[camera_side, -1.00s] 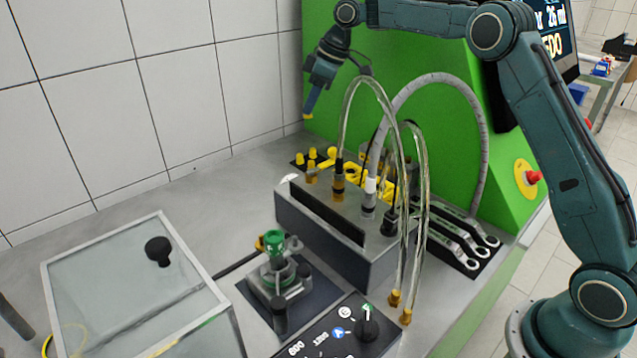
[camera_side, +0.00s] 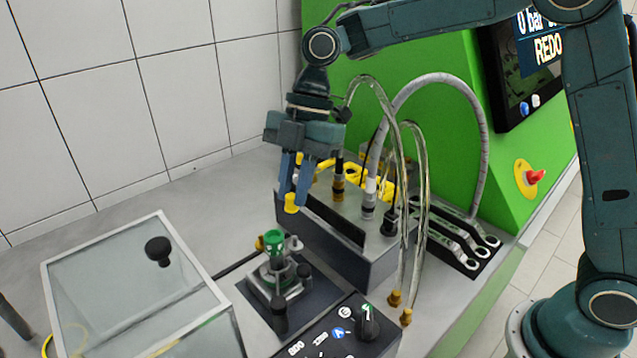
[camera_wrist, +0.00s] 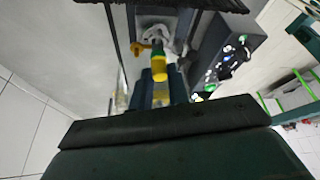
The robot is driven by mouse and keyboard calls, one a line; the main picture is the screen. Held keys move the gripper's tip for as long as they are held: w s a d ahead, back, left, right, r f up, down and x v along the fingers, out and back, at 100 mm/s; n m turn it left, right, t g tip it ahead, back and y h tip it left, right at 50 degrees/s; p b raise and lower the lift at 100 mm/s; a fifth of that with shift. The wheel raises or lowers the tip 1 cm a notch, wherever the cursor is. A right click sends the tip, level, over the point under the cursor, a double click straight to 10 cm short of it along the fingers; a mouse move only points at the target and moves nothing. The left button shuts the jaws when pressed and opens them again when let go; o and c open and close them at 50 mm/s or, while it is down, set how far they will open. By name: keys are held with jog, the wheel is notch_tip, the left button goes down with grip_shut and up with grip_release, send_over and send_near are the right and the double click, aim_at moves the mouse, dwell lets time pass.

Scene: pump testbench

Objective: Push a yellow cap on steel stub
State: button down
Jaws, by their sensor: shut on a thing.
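My gripper (camera_side: 292,195) is shut on a yellow cap (camera_side: 291,204), held at its fingertips in the air. In the side view the cap hangs above and slightly right of the pump fixture (camera_side: 277,280), which has a green top (camera_side: 275,243). In the wrist view the cap (camera_wrist: 159,66) sits between the blue fingers with green just beyond it. A yellow-orange fitting (camera_side: 260,243) shows at the fixture's left side. I cannot make out the steel stub clearly.
A grey block (camera_side: 330,235) with upright hoses stands behind the fixture. A clear-lidded box (camera_side: 130,290) with a black knob is at left. A control panel with a black dial (camera_side: 366,323) is in front. Wrenches (camera_side: 455,245) lie at right.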

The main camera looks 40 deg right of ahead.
aim_at(295, 237)
jog(key=shift+s+a, duration=0.2)
jog(key=shift+s, duration=0.25)
jog(key=shift+f, duration=0.15)
jog(key=shift+f, duration=2)
jog(key=shift+f, duration=1.45)
dwell(1.4)
jog(key=c, duration=1.3)
grip_release()
jog(key=shift+r, duration=0.2)
jog(key=shift+r, duration=3.35)
